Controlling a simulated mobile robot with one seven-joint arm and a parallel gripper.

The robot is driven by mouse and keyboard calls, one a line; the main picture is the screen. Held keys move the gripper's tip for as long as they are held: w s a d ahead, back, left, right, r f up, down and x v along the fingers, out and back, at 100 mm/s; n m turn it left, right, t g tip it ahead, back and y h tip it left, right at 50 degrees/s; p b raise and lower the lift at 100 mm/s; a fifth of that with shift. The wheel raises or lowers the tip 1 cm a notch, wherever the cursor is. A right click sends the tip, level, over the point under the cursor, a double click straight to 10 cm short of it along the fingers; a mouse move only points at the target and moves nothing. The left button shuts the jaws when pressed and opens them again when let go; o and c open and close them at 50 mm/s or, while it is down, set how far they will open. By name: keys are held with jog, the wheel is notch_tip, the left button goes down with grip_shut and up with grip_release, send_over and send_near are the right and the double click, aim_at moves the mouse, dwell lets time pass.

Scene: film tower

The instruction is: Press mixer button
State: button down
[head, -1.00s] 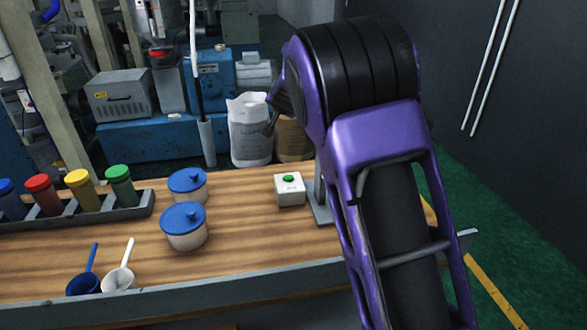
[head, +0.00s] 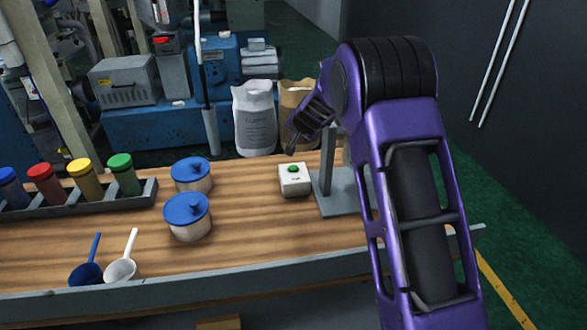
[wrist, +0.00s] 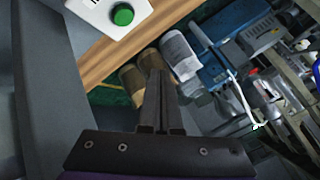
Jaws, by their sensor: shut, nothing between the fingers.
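The mixer button is a green round cap (head: 293,169) on a small white box (head: 295,185) on the wooden table. In the wrist view the green button (wrist: 122,14) and its box (wrist: 100,22) show at the top, partly cut off. A grey metal stand (head: 342,196) is just right of the box, partly hidden behind my arm. My gripper (head: 291,150) is shut and empty, pointing down and left, with its tips appearing just above and behind the button in the head view. In the wrist view its fingers (wrist: 158,80) lie together, apart from the button.
Two blue-lidded jars (head: 187,220) stand left of the box. A rack (head: 100,203) of coloured containers is at the far left. A blue scoop (head: 86,272) and a white scoop (head: 121,268) lie near the front edge. Bags (head: 255,125) stand behind the table.

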aim_at(294, 170)
notch_tip(294, 170, down, 8)
jog(key=b, duration=0.6)
jog(key=shift+f+b, duration=0.25)
jog(key=shift+b, duration=0.15)
dwell(1.4)
jog(key=shift+f+b, duration=0.4)
jog(key=shift+b, duration=0.05)
